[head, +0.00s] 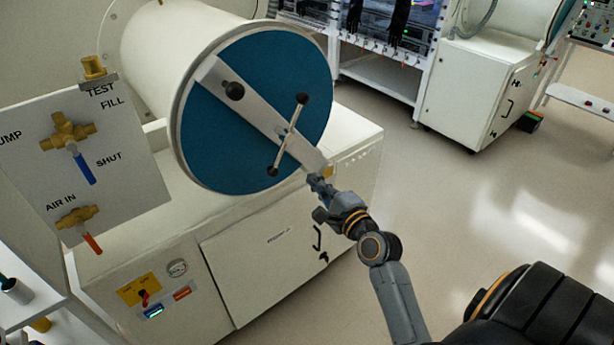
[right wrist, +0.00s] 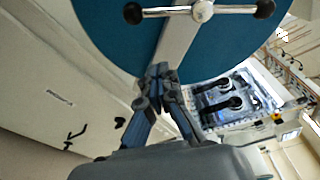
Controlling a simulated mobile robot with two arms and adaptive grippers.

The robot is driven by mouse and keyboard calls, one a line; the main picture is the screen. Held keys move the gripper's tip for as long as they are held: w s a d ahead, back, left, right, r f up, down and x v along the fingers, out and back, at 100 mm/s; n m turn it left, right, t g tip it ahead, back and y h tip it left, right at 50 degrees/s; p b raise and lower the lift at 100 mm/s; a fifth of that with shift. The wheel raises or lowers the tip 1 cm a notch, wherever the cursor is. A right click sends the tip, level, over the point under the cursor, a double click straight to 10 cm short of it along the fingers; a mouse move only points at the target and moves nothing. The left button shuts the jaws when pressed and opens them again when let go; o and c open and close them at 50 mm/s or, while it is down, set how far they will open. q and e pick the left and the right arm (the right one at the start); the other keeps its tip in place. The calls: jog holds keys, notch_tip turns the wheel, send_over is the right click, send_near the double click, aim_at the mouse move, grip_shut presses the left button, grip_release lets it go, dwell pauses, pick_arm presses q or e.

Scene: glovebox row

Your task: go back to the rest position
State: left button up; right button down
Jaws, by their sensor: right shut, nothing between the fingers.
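My right gripper (head: 318,182) comes in from the lower right in the head view. It is shut and empty, at the lower right end of the grey bar across a round blue door (head: 228,135). In the right wrist view its fingertips (right wrist: 160,72) are together in front of the bar (right wrist: 180,42); I cannot tell whether they touch it. The T-handle (head: 289,134) with black knobs stands on the bar, up and left of the gripper. My left gripper is not in view.
The door closes a white cylinder (head: 165,45) on a white cabinet (head: 265,260). A valve panel (head: 85,165) with brass valves stands at the left. A glovebox frame (head: 385,70) and another white cabinet (head: 480,90) stand at the back. The floor (head: 450,200) on the right is clear.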

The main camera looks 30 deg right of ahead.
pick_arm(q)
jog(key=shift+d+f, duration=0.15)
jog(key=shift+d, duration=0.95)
pick_arm(e)
jog(key=shift+s, duration=0.45)
jog(key=shift+d, duration=0.1)
